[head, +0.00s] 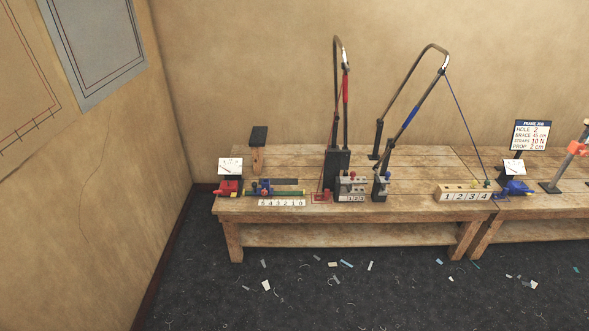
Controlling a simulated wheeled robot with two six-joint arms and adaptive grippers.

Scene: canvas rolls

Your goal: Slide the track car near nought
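A small track (290,193) with a thin green rail lies near the front edge of the left wooden table. A blue piece (265,187), which looks like the track car, sits near the left end of the track. A white number strip (282,203) runs along the table's front edge below the track. Its digits are small, and the one at its right end looks like 0, away from the blue piece. Neither of my grippers is in view.
A red clamp-like piece (228,187) stands left of the track, and a small red frame (321,197) stands right of it. Grey blocks (352,188) and tall bent-tube stands (344,100) rise further right. A wooden block numbered 1 to 4 (455,190) sits beyond. Scraps litter the dark floor (330,295).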

